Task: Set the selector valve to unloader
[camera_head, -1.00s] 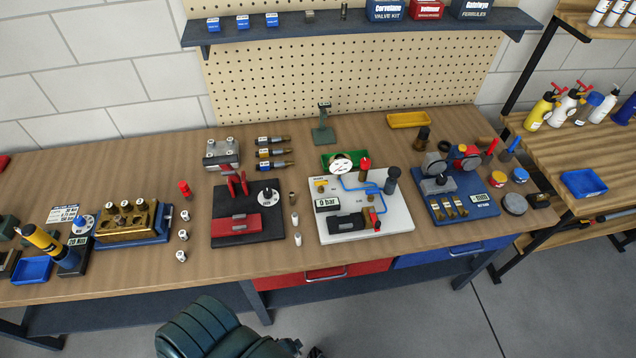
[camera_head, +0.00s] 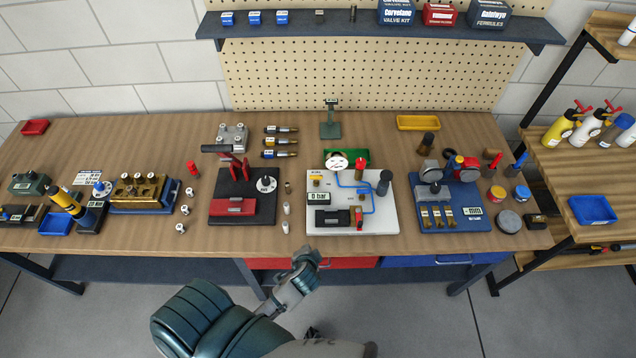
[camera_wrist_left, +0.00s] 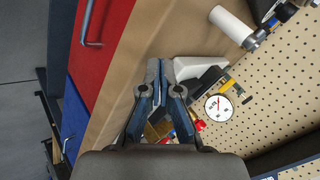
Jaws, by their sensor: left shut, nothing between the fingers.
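The white board (camera_head: 383,222) stands at the middle of the bench with blue lines, a round white gauge (camera_head: 337,162), a pressure display (camera_head: 319,198) and a black block (camera_head: 331,217). A small red part (camera_head: 359,213) sits beside the black block. I cannot tell which part is the selector valve or read its setting. My left gripper (camera_head: 304,254) is shut and empty in front of the bench edge, apart from the board. In the left wrist view its fingers (camera_wrist_left: 158,66) partly cover the board (camera_wrist_left: 197,68); the gauge (camera_wrist_left: 219,107) shows beyond. My right gripper is not in view.
A black base with a red lever (camera_head: 238,170) stands left of the board. Small white bottles (camera_head: 286,227) stand between them. Red drawer (camera_head: 350,263) and blue drawer (camera_head: 430,260) fronts lie below the bench edge.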

